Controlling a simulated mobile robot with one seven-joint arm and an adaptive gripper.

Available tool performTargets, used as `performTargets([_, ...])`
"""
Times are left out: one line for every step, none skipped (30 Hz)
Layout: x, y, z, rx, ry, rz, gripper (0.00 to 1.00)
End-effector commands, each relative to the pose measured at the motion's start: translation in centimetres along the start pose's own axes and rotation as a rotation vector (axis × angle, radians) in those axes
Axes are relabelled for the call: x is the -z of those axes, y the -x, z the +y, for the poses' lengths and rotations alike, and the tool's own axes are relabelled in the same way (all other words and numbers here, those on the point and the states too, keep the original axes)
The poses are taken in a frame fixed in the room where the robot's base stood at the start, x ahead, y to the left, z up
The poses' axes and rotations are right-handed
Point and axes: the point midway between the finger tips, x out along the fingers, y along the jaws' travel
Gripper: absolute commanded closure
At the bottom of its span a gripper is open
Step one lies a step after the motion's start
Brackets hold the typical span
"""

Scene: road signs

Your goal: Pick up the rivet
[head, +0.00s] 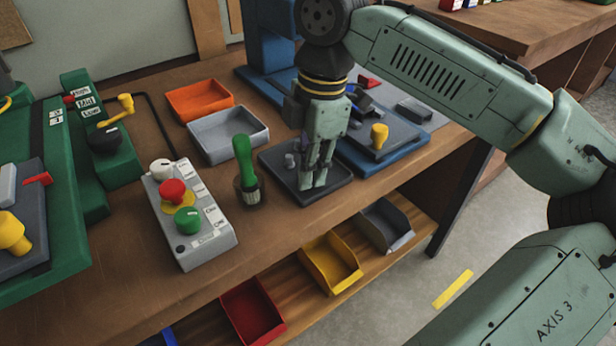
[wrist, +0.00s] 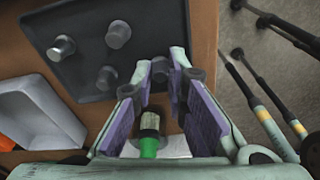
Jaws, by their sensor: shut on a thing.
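My gripper (head: 313,182) points down over a dark shallow tray (head: 338,192) on the wooden bench. Its fingers are shut on a grey rivet (wrist: 160,68), which shows between the fingertips in the wrist view and is mostly hidden in the head view. The fingertips are low, at the tray; whether the rivet still touches the tray floor I cannot tell. Other grey rivets stand apart in the tray: one at the left (wrist: 62,47), one at the top (wrist: 117,34) and one nearer the fingers (wrist: 106,78).
A green-handled tool (head: 246,165) stands in a dark holder left of the tray. A grey bin (head: 228,150), an orange bin (head: 200,100) and a button box (head: 190,215) are further left. A blue-based fixture (head: 385,160) stands close on the right.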

Motion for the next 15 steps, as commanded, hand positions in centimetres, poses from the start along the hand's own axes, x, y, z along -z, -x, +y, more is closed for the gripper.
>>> performTargets([0.0, 0.0, 0.0, 0.0, 0.0, 0.0, 0.97])
performTargets([0.0, 0.0, 0.0, 0.0, 0.0, 0.0, 0.97])
performTargets([0.0, 0.0, 0.0, 0.0, 0.0, 0.0, 0.97])
performTargets([0.0, 0.0, 0.0, 0.0, 0.0, 0.0, 0.97])
performTargets([0.0, 0.0, 0.0, 0.0, 0.0, 0.0, 0.97])
performTargets([0.0, 0.1, 0.0, 0.0, 0.0, 0.0, 0.97])
performTargets([0.0, 0.1, 0.0, -0.001, 0.0, 0.0, 0.97])
performTargets([0.0, 0.2, 0.0, -0.001, 0.0, 0.001, 0.97])
performTargets([0.1, 0.4, 0.1, -0.002, 0.0, 0.001, 0.97])
performTargets([0.1, 0.6, 0.1, -0.001, 0.0, 0.001, 0.97])
performTargets([0.1, 0.8, 0.1, -0.001, 0.0, 0.001, 0.97])
performTargets([0.2, 1.1, 0.1, -0.002, 0.001, 0.001, 0.97])
performTargets([0.2, 1.4, 0.1, -0.002, 0.002, 0.001, 0.97])
performTargets([0.3, 1.7, 0.1, -0.002, 0.003, 0.001, 0.97])
performTargets([0.3, 2.2, 0.1, -0.002, 0.002, 0.002, 0.97])
